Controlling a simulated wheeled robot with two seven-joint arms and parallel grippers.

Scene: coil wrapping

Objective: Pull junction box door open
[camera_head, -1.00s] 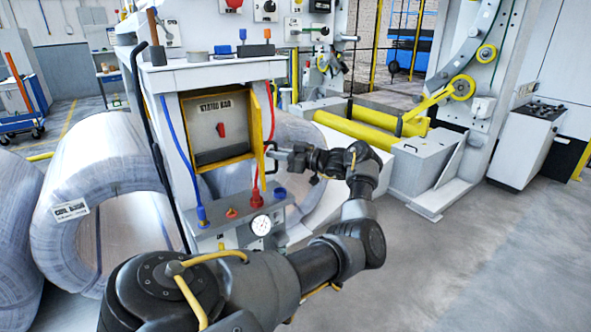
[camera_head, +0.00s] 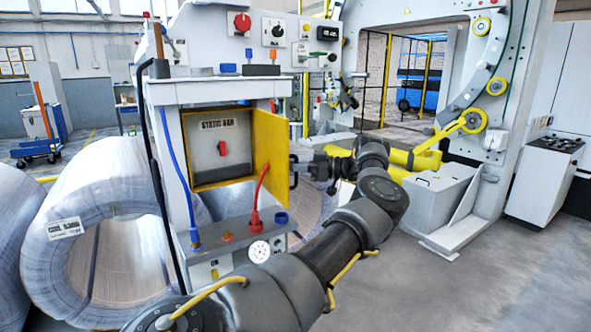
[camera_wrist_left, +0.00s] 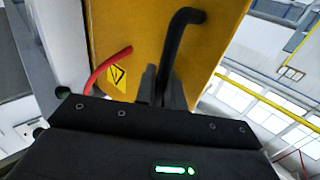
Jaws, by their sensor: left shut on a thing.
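The junction box (camera_head: 216,142) is set in the front of the white machine cabinet. It is open, and a grey panel with a red switch (camera_head: 222,148) shows inside. Its yellow door (camera_head: 270,138) is swung out to the right. My left gripper (camera_head: 296,160) is at the door's outer side. In the left wrist view the gripper (camera_wrist_left: 161,88) is shut on the black door handle (camera_wrist_left: 176,38), which stands out from the yellow door (camera_wrist_left: 130,30) with a warning label. My right gripper is not in view.
A red cable (camera_head: 259,196) rises in front of the door from a grey ledge with a dial gauge (camera_head: 259,251). A blue cable (camera_head: 178,170) runs down the cabinet's left side. Large wrapped coils (camera_head: 62,215) stand at the left. The floor (camera_head: 440,290) at the right is clear.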

